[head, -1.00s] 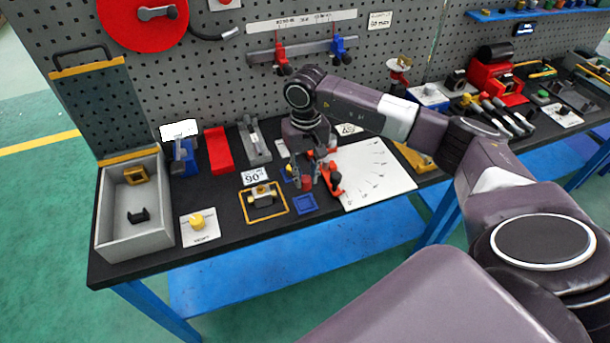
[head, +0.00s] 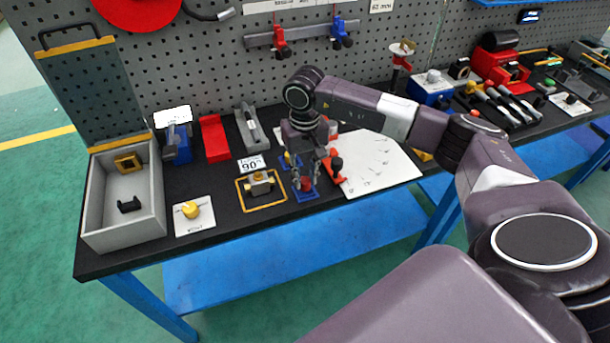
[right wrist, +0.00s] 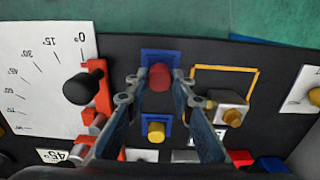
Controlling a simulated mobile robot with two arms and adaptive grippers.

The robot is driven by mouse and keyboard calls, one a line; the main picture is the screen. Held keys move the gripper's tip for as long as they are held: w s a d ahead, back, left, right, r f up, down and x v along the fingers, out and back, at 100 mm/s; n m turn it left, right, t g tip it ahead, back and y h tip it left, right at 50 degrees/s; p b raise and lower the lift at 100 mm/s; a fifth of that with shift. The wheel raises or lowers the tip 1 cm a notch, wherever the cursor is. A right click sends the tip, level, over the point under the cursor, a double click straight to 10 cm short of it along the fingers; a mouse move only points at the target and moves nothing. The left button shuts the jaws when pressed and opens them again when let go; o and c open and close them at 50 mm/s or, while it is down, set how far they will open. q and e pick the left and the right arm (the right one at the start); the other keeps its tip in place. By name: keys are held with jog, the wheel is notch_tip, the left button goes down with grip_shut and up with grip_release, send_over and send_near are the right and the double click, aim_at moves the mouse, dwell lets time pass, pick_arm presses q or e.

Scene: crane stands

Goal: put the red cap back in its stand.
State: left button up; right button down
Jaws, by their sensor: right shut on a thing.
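The red cap (head: 306,185) is between the fingertips of my right gripper (head: 305,179), which is shut on it. In the right wrist view the red cap (right wrist: 159,77) sits between the two fingers (right wrist: 159,84). A blue square stand (head: 312,195) lies right under the cap at the front of the bench; its edge shows past the cap in the right wrist view (right wrist: 160,55). The cap hides the stand's middle, so I cannot tell whether it touches or is seated. My left gripper is not in view.
A similar blue stand with a yellow cap (right wrist: 155,130) is beside the fingers. A brass valve in a yellow frame (head: 260,184) is left of the gripper. A red clamp with a black knob (head: 336,164) and a white angle plate (head: 378,165) are close right.

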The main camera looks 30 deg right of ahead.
aim_at(305, 180)
jog(key=shift+f, duration=0.1)
dwell(0.3)
jog(key=shift+f+b, duration=0.7)
jog(key=shift+b, duration=0.1)
jog(key=c, duration=1.6)
grip_release()
jog(key=shift+r, duration=0.15)
jog(key=shift+r+p, duration=1.3)
jog(key=shift+r, duration=1.1)
